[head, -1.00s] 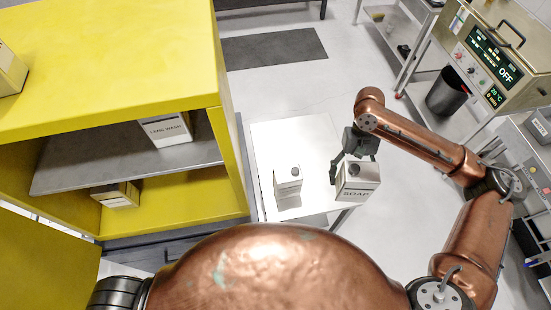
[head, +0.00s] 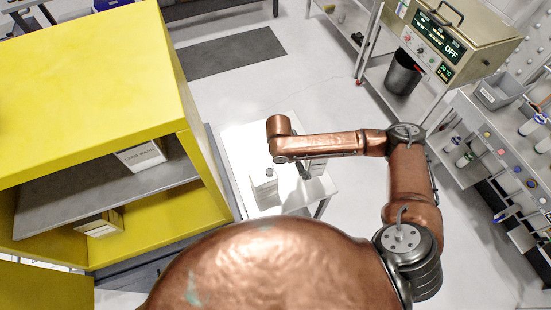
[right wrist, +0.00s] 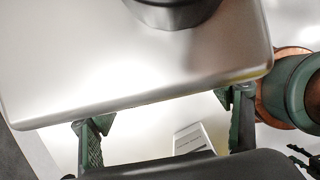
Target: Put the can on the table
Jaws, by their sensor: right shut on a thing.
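The can, a pale box-shaped container with a black cap, fills the upper part of the right wrist view (right wrist: 140,75). My right gripper (right wrist: 168,127) is shut on it, with a finger showing at each side below the can's near edge. In the head view my right gripper (head: 303,171) is over the right part of the white table (head: 245,135), and my forearm hides most of the held can. I cannot tell whether the can touches the tabletop. My left gripper is not in view.
A yellow cabinet (head: 90,90) stands left of the table, with a box marked lens wash (head: 142,156) on its grey shelf and another box (head: 98,224) below. A bin (head: 403,73) and a benchtop machine (head: 455,40) are at the upper right. The table's far part is bare.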

